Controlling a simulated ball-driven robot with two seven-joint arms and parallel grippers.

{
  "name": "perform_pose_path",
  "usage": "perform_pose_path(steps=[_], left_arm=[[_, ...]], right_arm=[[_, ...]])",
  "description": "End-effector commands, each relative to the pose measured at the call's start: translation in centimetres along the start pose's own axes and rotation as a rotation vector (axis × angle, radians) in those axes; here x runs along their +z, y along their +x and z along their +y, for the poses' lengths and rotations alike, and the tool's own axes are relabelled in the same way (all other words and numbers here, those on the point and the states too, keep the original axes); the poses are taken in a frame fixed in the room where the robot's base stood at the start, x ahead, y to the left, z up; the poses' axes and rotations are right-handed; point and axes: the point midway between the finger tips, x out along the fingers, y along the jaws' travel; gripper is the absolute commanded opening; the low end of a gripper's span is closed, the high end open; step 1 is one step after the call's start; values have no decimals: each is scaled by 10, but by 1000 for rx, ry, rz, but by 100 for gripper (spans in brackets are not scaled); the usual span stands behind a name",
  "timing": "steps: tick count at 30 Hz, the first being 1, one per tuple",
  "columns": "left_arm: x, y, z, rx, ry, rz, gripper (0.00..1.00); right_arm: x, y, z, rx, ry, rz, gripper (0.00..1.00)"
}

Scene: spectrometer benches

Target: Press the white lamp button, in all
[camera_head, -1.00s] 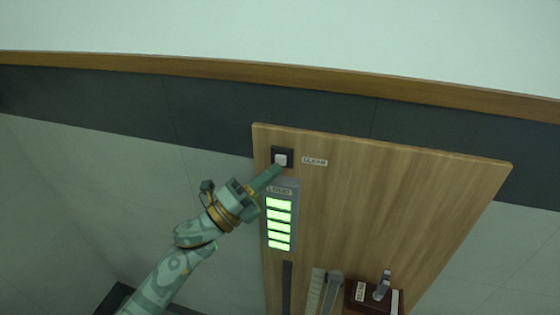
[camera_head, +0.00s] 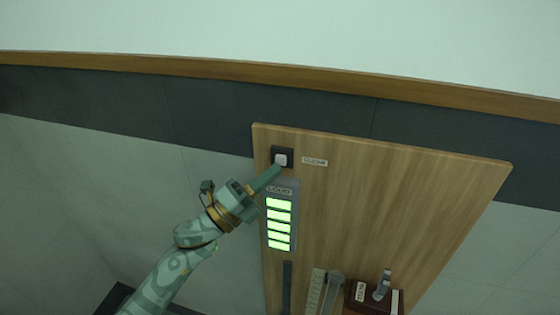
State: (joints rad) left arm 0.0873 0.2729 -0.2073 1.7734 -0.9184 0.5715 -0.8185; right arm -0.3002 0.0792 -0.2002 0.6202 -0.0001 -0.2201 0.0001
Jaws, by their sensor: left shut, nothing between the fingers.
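The white lamp button (camera_head: 281,159) sits in a dark square plate near the top left corner of the wooden panel (camera_head: 380,190). A small label (camera_head: 315,162) is to its right. My left gripper (camera_head: 277,170) is shut and empty. Its fingertips are at the lower edge of the button; I cannot tell whether they touch it or press it in. My right gripper is not in view.
Just below the button is a grey unit (camera_head: 281,215) with several lit green bars. Lower down are a dark strip (camera_head: 287,285), a pale scale (camera_head: 316,290) and a dark red box (camera_head: 370,297) with a metal lever (camera_head: 383,284). The panel's upper right is bare.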

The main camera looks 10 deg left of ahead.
Motion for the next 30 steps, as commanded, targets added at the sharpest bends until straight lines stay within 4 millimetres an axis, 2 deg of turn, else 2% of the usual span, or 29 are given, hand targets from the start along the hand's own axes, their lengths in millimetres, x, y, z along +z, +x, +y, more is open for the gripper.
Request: perform_pose_path(steps=[30], left_arm=[[4,6,4,0,0,0,0]], right_arm=[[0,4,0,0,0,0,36]])
